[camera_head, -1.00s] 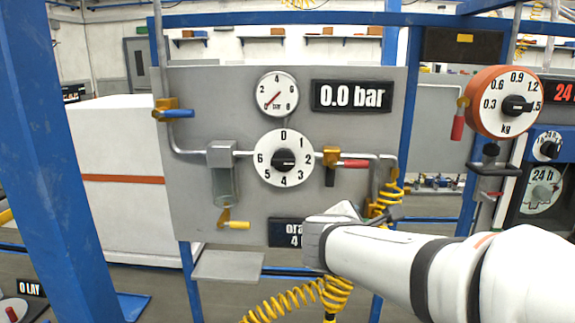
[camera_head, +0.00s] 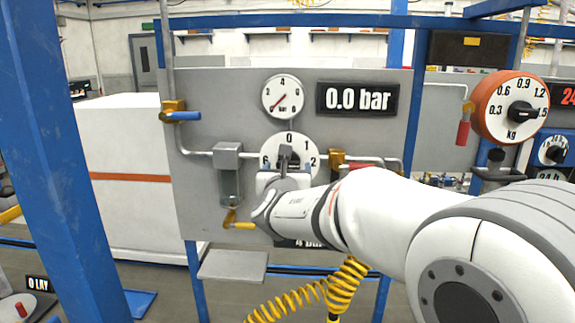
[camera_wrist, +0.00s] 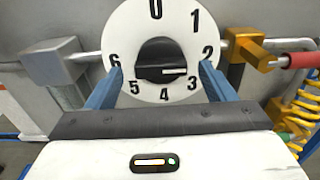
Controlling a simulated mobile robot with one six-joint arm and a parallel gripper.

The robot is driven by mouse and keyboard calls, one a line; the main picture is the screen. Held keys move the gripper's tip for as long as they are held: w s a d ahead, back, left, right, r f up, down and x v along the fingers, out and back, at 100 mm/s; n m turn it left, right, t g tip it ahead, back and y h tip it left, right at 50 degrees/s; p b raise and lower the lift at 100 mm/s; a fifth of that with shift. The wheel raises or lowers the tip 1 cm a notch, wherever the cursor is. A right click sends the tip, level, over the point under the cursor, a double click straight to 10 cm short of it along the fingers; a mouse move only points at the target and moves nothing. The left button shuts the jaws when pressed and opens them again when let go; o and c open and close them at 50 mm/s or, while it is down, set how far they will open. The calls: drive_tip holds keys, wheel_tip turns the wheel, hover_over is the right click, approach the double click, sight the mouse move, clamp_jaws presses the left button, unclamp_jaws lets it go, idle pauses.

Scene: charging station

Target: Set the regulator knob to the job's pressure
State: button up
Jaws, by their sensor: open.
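The regulator dial (camera_head: 303,140) is a white disc marked 0 to 6 on the grey panel; it also shows in the wrist view (camera_wrist: 130,30). Its black knob (camera_wrist: 161,55) has a white mark pointing right, toward the 2–3 side. My gripper (camera_wrist: 162,70) is open in front of the dial, one blue finger on each side of the knob, with gaps between. The round gauge (camera_head: 282,97) has its needle near 0, and the display (camera_head: 356,98) reads 0.0 bar. A dark job sign (camera_head: 300,244) below shows "4 bar", partly hidden by my arm.
A yellow-handled valve (camera_head: 238,225) and a clear filter bowl (camera_head: 229,185) are left of the dial. A brass valve with red handle (camera_wrist: 250,50) is close on the right. A blue-handled valve (camera_head: 182,115) is at upper left. A yellow coiled hose (camera_head: 345,285) hangs below.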

drive_tip(key=shift+w, duration=0.55)
drive_tip(key=c, duration=1)
drive_tip(key=shift+f+b, duration=0.2)
drive_tip(key=shift+b, duration=0.35)
drive_tip(key=m+b, duration=1.7)
drive_tip(key=b, duration=0.6)
drive_tip(key=shift+d+m, duration=0.15)
drive_tip(key=shift+m, duration=0.15)
drive_tip(key=shift+b, duration=0.35)
